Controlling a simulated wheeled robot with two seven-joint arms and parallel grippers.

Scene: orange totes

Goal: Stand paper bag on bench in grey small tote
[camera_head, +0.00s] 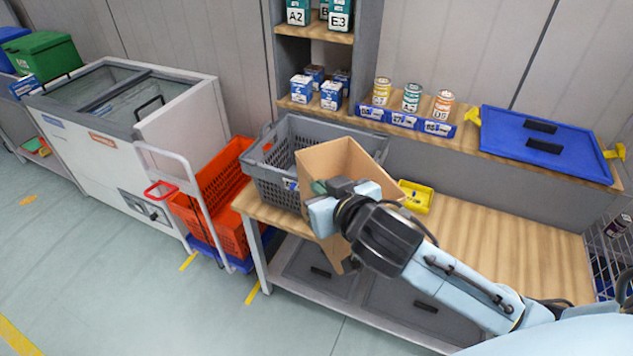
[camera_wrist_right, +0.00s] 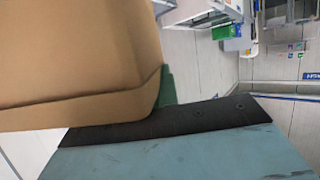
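The brown paper bag (camera_head: 342,162) is tilted, with its open top facing up. It is off the bench, in front of the grey small tote (camera_head: 268,179), and covers part of it. My right gripper (camera_head: 322,190) is at the bag's lower left side and appears shut on it; its fingertips are partly hidden. In the right wrist view the bag (camera_wrist_right: 75,55) fills the upper left, against the dark finger (camera_wrist_right: 170,122) and a green pad. The grey tote stands on the left end of the wooden bench (camera_head: 500,235). My left gripper is not in view.
A small yellow tray (camera_head: 415,196) sits on the bench right of the bag. The shelf behind holds several cans (camera_head: 411,97) and a blue lid (camera_head: 545,140). An orange crate (camera_head: 225,185) on a trolley stands left of the bench. The bench's right part is clear.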

